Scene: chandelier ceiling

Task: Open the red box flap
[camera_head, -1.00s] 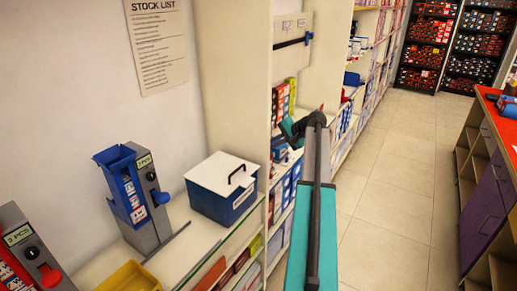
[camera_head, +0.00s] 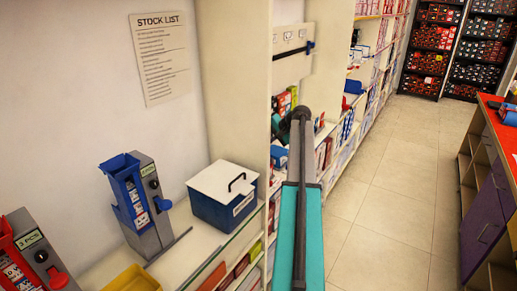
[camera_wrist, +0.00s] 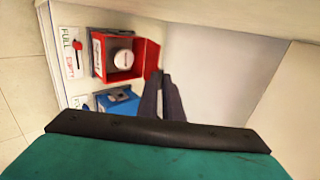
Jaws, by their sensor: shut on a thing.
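The red box (camera_wrist: 121,58) sits on the shelf in the upper left of the wrist view. It is open toward me, and a white round item (camera_wrist: 124,59) shows inside. Its red flap (camera_wrist: 153,57) stands out from the right side of the box, swung away from the opening. My gripper (camera_wrist: 162,76) has its dark fingers close together at the lower edge of the flap, shut on it. In the head view my arm reaches into the shelf and hides the fingers. I cannot make out the red box clearly there.
A blue box (camera_wrist: 118,101) lies below the red one, beside FULL/EMPTY cards (camera_wrist: 72,52). In the head view a blue lidded box (camera_head: 224,194) and a blue-and-grey dispenser (camera_head: 139,205) stand on the left counter. The tiled floor (camera_head: 385,190) at right is clear.

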